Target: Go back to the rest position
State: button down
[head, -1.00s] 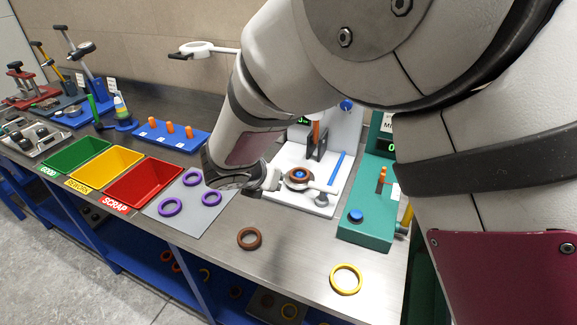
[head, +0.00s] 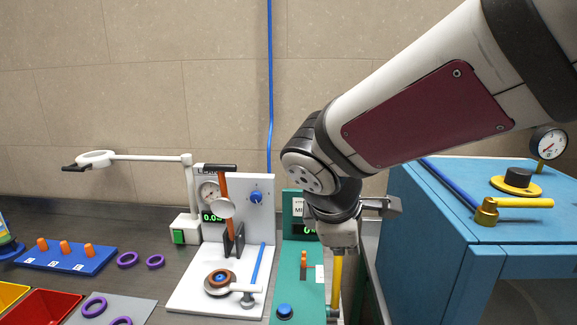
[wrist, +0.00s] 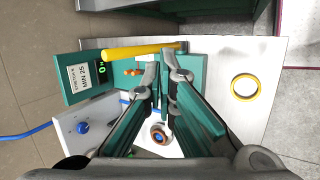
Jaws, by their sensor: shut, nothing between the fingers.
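My gripper (wrist: 163,78) is shut and empty in the wrist view, its two fingers converging above the green press station (wrist: 108,75). In the head view, my arm's end hangs above and beside the green station (head: 300,262), right of the white press (head: 215,297). The fingers are hard to make out there. A brown ring with a blue centre (head: 220,279) sits on the white press; it also shows in the wrist view (wrist: 158,135), below the fingertips.
A yellow handle (head: 337,280) rises close under my arm's end. A blue cabinet (head: 475,225) with a gauge (head: 548,143) stands at right. A magnifier lamp (head: 95,158) reaches out at left. Purple rings (head: 94,306) lie at left.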

jog(key=s+d+r+m+y, duration=0.1)
jog(key=s+d+m, duration=0.3)
jog(key=s+m, duration=0.4)
jog(key=s+d+r+m+y, duration=0.1)
jog(key=s+d+m+y, duration=0.1)
jog(key=s+d+m, duration=0.3)
jog(key=s+m, duration=0.3)
jog(key=s, duration=0.2)
jog(key=shift+d+r, duration=0.2)
jog(key=shift+r, duration=0.2)
